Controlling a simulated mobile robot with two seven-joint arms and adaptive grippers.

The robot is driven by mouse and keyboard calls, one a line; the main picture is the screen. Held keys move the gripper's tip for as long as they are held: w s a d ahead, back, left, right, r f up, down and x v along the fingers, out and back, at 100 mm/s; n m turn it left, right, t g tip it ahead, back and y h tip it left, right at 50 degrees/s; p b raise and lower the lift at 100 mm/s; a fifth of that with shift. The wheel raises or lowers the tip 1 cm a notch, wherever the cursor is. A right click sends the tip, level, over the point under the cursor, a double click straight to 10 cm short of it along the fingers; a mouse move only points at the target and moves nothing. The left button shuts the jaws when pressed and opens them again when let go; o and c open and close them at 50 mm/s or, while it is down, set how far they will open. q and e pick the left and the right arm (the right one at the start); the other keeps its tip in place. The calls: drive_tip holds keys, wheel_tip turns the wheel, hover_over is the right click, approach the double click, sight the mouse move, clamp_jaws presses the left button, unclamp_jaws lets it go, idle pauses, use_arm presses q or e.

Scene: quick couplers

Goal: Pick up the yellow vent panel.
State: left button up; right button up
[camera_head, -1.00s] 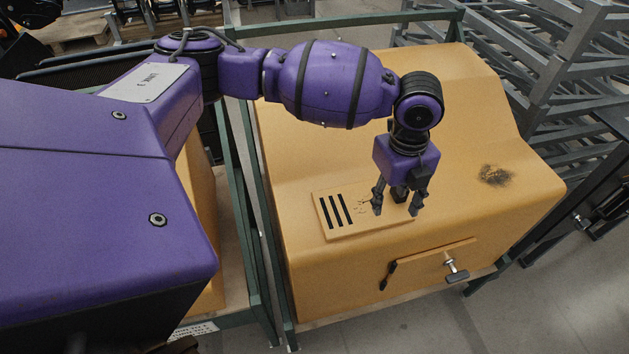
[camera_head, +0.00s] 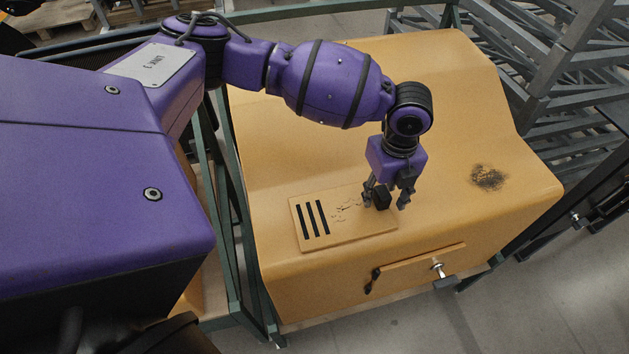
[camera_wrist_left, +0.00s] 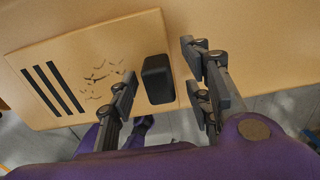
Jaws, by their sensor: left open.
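The yellow vent panel (camera_head: 322,234) is a flat rectangular plate with three dark slots at its left, scratch marks in the middle and a black block handle (camera_head: 382,199) at its right. It lies on top of the large yellow housing (camera_head: 290,150). My left gripper (camera_head: 386,202) is open and points down at the handle. In the left wrist view the panel (camera_wrist_left: 75,60) fills the left side, and the black handle (camera_wrist_left: 158,80) stands between the open fingers, apart from both in that picture. My right gripper is not in view.
A small hatch (camera_head: 415,268) with a black handle and a metal latch is on the housing's front face. A dark smudge (camera_head: 488,177) marks the top at right. A green frame (camera_head: 225,200) runs along the left side, and grey racks (camera_head: 570,90) stand at right.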

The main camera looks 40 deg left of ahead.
use_arm(q)
drive_tip(key=shift+s+f, duration=0.1)
drive_tip(key=shift+f, duration=0.4)
drive_tip(key=shift+r, duration=0.1)
drive_tip(key=c, duration=1.1)
clamp_jaws()
drive_tip(key=shift+r, duration=0.1)
